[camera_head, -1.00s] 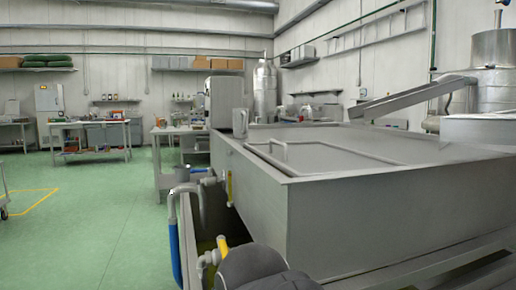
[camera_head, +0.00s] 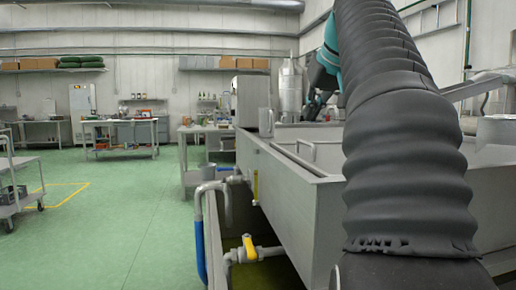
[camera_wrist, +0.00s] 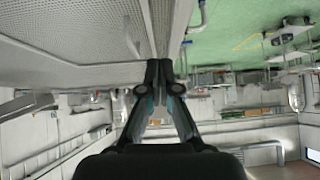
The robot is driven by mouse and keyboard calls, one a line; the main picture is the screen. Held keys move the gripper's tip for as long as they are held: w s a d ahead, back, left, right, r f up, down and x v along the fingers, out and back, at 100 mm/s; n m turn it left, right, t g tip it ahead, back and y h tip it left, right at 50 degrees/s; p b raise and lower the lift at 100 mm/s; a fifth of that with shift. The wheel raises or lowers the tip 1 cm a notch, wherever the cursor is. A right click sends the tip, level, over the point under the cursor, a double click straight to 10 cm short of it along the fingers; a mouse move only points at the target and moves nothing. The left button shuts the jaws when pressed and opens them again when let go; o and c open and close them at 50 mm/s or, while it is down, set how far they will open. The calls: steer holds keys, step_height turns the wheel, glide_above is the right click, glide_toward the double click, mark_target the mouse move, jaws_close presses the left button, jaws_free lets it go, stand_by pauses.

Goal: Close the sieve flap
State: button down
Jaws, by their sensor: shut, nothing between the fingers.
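A large grey steel tank (camera_head: 300,200) stands in front of me to the right. A bent bar (camera_head: 310,147) runs over its top, where the sieve flap seems to be. In the wrist view a perforated metal sheet (camera_wrist: 75,22) fills the upper left, with a bar (camera_wrist: 131,38) beside it. I cannot tell how far the flap stands open. My gripper (camera_wrist: 160,66) is shut and empty, with its tips by the perforated metal; I cannot tell whether they touch. In the head view it is small, beyond the tank's top, and my arm hides much of the tank.
A metal jug (camera_head: 265,122) stands at the tank's far left corner. A yellow valve (camera_head: 248,247) and a blue-sleeved pipe (camera_head: 200,250) stick out on the tank's left. A grey cart (camera_head: 14,190) stands far left. The green floor (camera_head: 110,230) between is clear.

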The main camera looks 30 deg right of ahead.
steer(key=w+d+f+b, duration=0.1)
steer(key=w+f, duration=0.1)
steer(key=w+d+f+b, duration=0.1)
steer(key=w, duration=0.1)
steer(key=w+d+f+b, duration=0.1)
steer(key=w+f, duration=0.1)
steer(key=shift+w+d+f, duration=0.1)
steer(key=shift+w+f, duration=0.1)
steer(key=shift+f, duration=0.1)
step_height(320, 180, down, 2)
steer(key=shift+f+b, duration=0.25)
steer(key=shift+b, duration=0.45)
steer(key=shift+f+b, duration=0.3)
steer(key=shift+f, duration=0.4)
